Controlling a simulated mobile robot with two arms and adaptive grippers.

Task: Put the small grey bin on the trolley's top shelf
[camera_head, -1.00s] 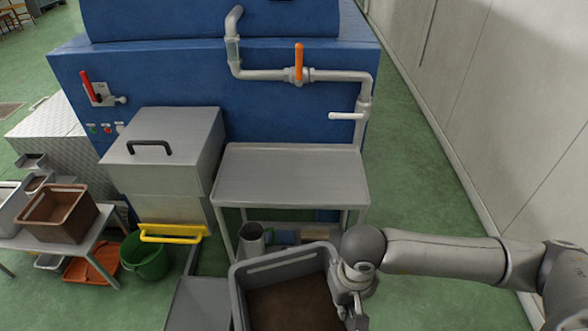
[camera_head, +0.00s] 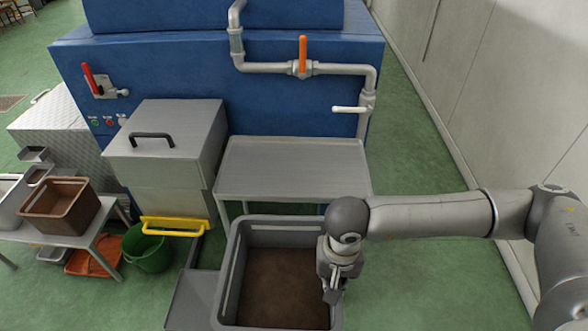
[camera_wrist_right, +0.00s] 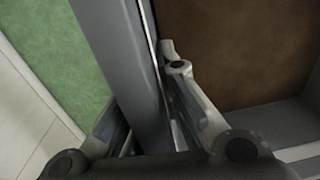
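The small grey bin (camera_head: 232,272) is in the lower middle of the head view, with a brown floor or contents inside. My right gripper (camera_head: 333,285) is at its right wall. In the right wrist view the fingers (camera_wrist_right: 155,115) straddle the grey bin wall (camera_wrist_right: 122,60), one inside and one outside, and are shut on it. The trolley, a grey metal stand with a bare top shelf (camera_head: 292,168), stands just beyond the bin, against the blue machine. The bin hides part of the trolley's lower half. My left gripper is not in view.
A green bucket (camera_head: 148,250) and a bench with a brown crate (camera_head: 60,205) stand at left. Floor right of the trolley is clear.

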